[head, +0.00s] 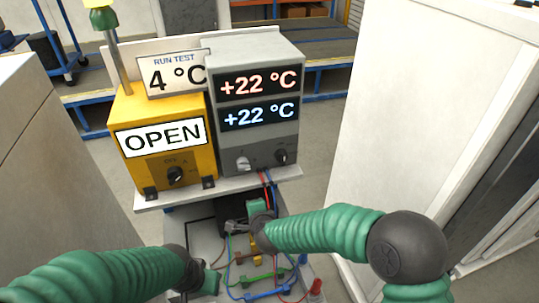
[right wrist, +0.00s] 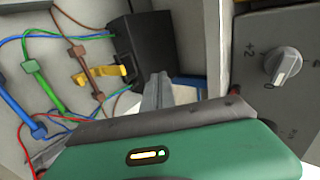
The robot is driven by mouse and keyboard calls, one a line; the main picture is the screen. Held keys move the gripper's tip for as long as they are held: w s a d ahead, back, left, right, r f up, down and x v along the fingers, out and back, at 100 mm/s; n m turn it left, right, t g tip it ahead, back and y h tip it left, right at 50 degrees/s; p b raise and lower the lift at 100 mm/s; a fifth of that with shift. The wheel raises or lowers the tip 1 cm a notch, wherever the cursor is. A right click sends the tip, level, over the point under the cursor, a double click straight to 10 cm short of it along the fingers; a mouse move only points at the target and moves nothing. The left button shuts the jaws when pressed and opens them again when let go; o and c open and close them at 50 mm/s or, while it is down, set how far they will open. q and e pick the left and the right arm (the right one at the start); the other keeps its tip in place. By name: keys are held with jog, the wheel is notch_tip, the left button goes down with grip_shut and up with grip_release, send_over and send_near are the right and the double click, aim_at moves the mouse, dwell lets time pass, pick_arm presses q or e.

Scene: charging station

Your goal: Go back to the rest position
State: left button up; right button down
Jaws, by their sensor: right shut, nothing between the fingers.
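My right arm comes in from the right in the head view. Its gripper (head: 237,226) is over the open lower tray, beside the black box. In the right wrist view my right gripper (right wrist: 158,84) is shut and empty, its grey fingers in front of the black box (right wrist: 148,48). My left arm comes in from the lower left. My left gripper (head: 205,281) is low at the left side of the tray, and its fingers are too hidden to tell whether they are open.
A yellow box (head: 160,112) reading OPEN and a grey unit (head: 257,145) showing +22 °C twice stand on a shelf (head: 225,188). Colored wires and a yellow lever (right wrist: 106,72) lie near my right gripper. A white cabinet (head: 425,100) stands at right, a pale panel (head: 50,170) at left.

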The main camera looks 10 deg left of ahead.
jog(key=s+d+f+n+g+h+b, duration=0.1)
jog(key=s+d+n, duration=0.5)
jog(key=s+d, duration=0.6)
jog(key=s+d+n+g+h+b, duration=0.1)
jog(key=s+d+n+g+h, duration=0.2)
jog(key=s+d, duration=0.9)
jog(key=d+n+g, duration=0.2)
jog(key=d+n, duration=0.2)
jog(key=d, duration=0.2)
jog(key=shift+s+d+f+g, duration=0.3)
jog(key=shift+f, duration=0.05)
jog(key=shift+d, duration=0.25)
